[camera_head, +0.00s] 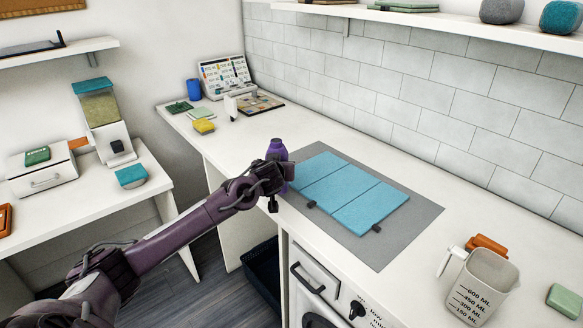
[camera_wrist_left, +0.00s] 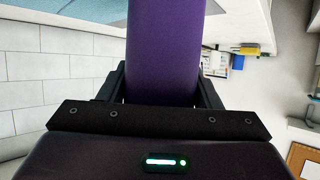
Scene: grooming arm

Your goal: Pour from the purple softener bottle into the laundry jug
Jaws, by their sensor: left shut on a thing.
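The purple softener bottle (camera_head: 278,152) is upright at the near edge of the counter, left of the blue folded cloth, in the head view. My left gripper (camera_head: 272,180) is shut around it, and its lower part is mostly hidden behind the gripper. In the left wrist view the purple bottle (camera_wrist_left: 164,50) fills the space between the two fingers. I cannot tell whether its base touches the counter. The laundry jug (camera_head: 482,287), clear grey with a handle and ML marks, stands upright at the right end of the counter, far from the bottle. My right gripper is not in view.
A tiled wall (camera_head: 440,85) bounds the counter's back.

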